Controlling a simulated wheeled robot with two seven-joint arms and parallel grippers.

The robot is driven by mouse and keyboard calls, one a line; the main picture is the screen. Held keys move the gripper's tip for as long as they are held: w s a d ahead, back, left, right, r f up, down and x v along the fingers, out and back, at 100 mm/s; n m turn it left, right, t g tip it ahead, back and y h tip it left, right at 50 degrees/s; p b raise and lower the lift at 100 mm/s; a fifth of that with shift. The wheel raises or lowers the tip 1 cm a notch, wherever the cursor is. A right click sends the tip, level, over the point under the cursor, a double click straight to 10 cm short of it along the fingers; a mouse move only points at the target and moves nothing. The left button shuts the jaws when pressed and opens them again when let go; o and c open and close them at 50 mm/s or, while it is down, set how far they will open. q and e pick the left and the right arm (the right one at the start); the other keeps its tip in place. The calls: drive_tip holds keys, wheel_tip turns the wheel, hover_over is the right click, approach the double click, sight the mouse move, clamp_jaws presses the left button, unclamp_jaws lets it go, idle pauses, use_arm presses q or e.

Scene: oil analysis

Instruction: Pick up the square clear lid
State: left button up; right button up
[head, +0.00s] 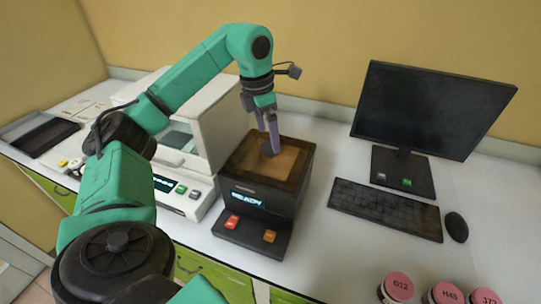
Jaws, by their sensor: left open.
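The square clear lid (290,162) lies flat on top of a dark box-shaped device (292,196) and looks brownish and see-through. A small dark knob (266,151) stands on the lid. My left gripper (269,148) points down over the lid, with its purple-grey fingers open and their tips at the knob. I cannot tell whether the fingers touch the knob. The lid rests on the device. My right gripper is not in view.
A white instrument (215,130) stands close to the left of the device. A monitor (430,110), keyboard (385,208) and mouse (456,227) are to the right. Jars with pink labelled lids (399,286) stand at the front right. The table (335,245) is clear between device and jars.

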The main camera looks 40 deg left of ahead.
sight(270, 146)
use_arm(q)
wheel_tip(270, 146, down, 3)
drive_tip(key=shift+r+p, duration=0.1)
drive_tip(key=shift+p, duration=0.3)
drive_tip(key=shift+d+f, duration=0.25)
drive_tip(key=shift+f, duration=0.1)
drive_tip(key=shift+w+a, duration=0.1)
drive_tip(key=c, duration=1.5)
clamp_jaws()
drive_tip(key=shift+r, duration=0.1)
